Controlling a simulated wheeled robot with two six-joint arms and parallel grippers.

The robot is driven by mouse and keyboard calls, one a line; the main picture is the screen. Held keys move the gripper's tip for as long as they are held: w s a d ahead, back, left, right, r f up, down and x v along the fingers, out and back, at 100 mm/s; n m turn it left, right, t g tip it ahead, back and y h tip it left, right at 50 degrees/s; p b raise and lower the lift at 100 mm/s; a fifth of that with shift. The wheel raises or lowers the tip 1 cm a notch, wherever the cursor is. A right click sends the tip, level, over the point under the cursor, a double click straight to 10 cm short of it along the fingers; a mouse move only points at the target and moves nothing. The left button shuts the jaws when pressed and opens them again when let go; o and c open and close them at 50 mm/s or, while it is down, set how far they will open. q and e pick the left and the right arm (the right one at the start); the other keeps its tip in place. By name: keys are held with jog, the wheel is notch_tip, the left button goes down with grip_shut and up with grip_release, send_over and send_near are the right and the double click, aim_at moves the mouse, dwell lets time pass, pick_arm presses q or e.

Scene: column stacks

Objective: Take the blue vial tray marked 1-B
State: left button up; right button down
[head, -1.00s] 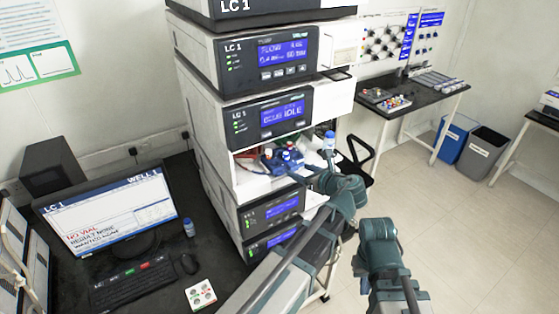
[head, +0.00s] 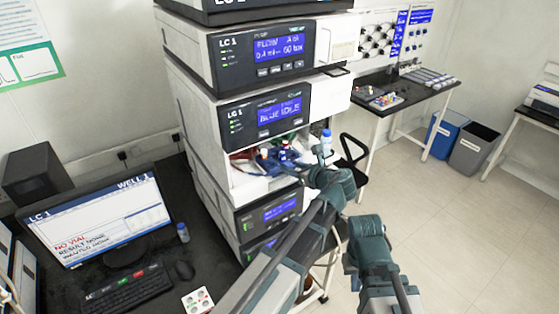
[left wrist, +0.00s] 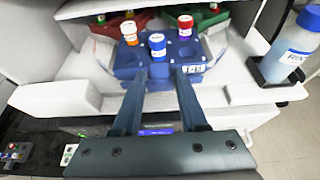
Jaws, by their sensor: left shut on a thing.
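The blue vial tray (left wrist: 164,68) sits in the open bay of the instrument stack, with a white label reading 1-B at its front right. In the head view the tray (head: 277,161) is small and partly blocked. My left gripper (left wrist: 160,90) is shut on the front part of the tray, one finger on each side. In the head view its fingers are hard to make out. My right arm shows at the lower right of the head view, but its gripper is not visible.
A red tray (left wrist: 118,27) and a green tray (left wrist: 207,17) lie behind the blue one. A blue-capped bottle (left wrist: 290,47) stands in a holder right of the bay. Below left are a monitor (head: 97,218), a keyboard (head: 129,289) and a small vial (head: 183,232).

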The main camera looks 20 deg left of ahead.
pick_arm(q)
grip_shut()
jog(key=shift+r, duration=0.2)
